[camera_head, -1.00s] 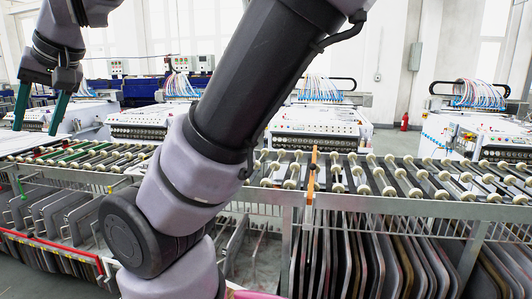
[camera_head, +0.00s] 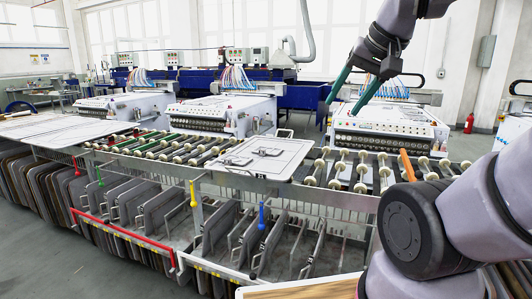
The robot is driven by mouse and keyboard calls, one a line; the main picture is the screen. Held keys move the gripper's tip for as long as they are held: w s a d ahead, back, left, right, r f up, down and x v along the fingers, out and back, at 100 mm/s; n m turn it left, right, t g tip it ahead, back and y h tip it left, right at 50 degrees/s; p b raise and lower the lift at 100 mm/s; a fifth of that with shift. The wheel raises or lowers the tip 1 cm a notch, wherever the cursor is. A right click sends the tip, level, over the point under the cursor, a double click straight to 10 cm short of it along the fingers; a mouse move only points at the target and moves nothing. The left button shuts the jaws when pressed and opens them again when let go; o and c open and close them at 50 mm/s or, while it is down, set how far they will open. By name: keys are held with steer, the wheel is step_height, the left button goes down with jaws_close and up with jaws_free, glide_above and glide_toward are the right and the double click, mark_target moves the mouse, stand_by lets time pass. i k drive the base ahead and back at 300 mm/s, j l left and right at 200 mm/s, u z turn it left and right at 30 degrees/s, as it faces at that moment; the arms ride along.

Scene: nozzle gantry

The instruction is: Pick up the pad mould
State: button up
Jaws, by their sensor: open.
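A flat white plate with grey raised shapes and a small handle, which looks like the pad mould (camera_head: 284,146), lies on the roller conveyor in the middle of the view. I cannot be sure it is the one named, as larger white plates (camera_head: 64,131) lie further left. My gripper (camera_head: 343,108) is up at the right, with its two green fingers apart and pointing down to the left. It is empty, and in the picture it sits above and to the right of the plate, in front of a white machine.
The roller conveyor (camera_head: 340,168) runs across the view, with bare rollers on both sides of the plate. Racks of upright grey boards (camera_head: 160,211) stand below it. White nozzle machines (camera_head: 390,128) line the back. An orange bar (camera_head: 407,165) stands at the right.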

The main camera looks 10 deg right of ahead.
mark_target(262, 151)
steer(key=i+j+z, duration=0.15)
steer(key=j, duration=0.2)
steer(key=i+j+z, duration=0.3)
steer(key=i+j, duration=0.15)
steer(key=j, duration=0.3)
steer(key=i+j+z, duration=0.1)
steer(key=j, duration=0.35)
steer(key=i+j+z, duration=0.15)
steer(key=j, duration=0.25)
steer(key=i+j+z, duration=0.15)
steer(key=j, duration=0.3)
steer(key=i+j+z, duration=0.15)
steer(key=j, duration=0.3)
